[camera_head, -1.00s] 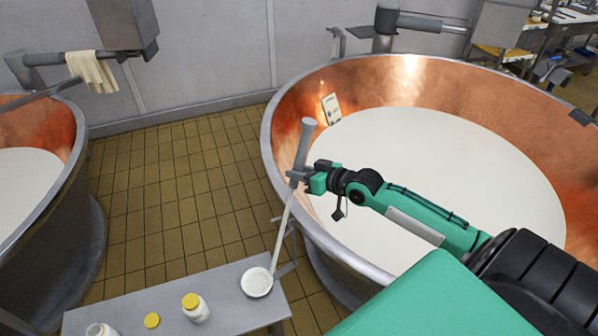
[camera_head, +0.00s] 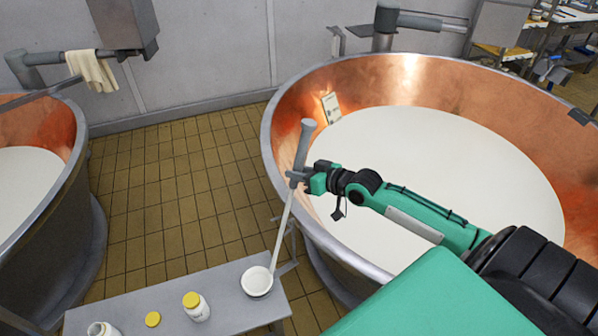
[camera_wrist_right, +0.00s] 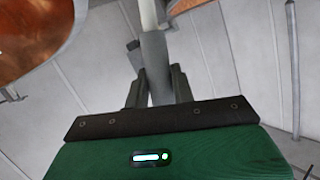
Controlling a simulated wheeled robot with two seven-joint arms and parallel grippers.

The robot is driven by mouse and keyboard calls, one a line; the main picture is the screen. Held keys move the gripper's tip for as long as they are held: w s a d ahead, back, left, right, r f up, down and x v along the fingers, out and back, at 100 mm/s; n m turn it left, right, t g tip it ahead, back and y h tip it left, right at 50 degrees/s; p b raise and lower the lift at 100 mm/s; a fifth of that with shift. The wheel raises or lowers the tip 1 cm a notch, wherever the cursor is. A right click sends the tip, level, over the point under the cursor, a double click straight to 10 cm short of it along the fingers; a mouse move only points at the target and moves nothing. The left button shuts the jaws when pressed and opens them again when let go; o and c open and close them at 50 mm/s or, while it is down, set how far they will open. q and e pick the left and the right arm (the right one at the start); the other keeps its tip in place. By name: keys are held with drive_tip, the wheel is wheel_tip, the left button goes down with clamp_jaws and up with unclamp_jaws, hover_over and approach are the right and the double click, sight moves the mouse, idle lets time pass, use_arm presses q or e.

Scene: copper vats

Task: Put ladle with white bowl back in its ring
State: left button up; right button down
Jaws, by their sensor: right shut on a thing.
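The ladle with white bowl (camera_head: 257,281) stands tilted, its grey grip end (camera_head: 308,128) up and its pale shaft running down to the bowl. The bowl appears over the right end of the grey bench; I cannot tell if it touches. My right gripper (camera_head: 298,179) is shut on the ladle's grey handle, near the big vat's left rim. In the right wrist view the handle (camera_wrist_right: 155,65) passes between both fingers. A thin grey bracket (camera_head: 287,268) shows beside the bowl at the bench's right end; I cannot make out a ring clearly. My left gripper is out of view.
The large copper vat (camera_head: 270,150) with white liquid fills the right. The bench (camera_head: 225,290) holds a yellow-capped jar (camera_head: 195,307), a yellow lid (camera_head: 153,319) and an open jar (camera_head: 100,329). Another vat (camera_head: 65,195) stands left. Tiled floor between the vats is clear.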

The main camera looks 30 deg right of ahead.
drive_tip(key=c, duration=1.1)
unclamp_jaws()
drive_tip(key=shift+s, duration=0.15)
drive_tip(key=b+v, duration=0.3)
drive_tip(key=v, duration=1)
drive_tip(key=shift+s+r, duration=0.15)
drive_tip(key=shift+s, duration=0.1)
drive_tip(key=shift+d, duration=0.1)
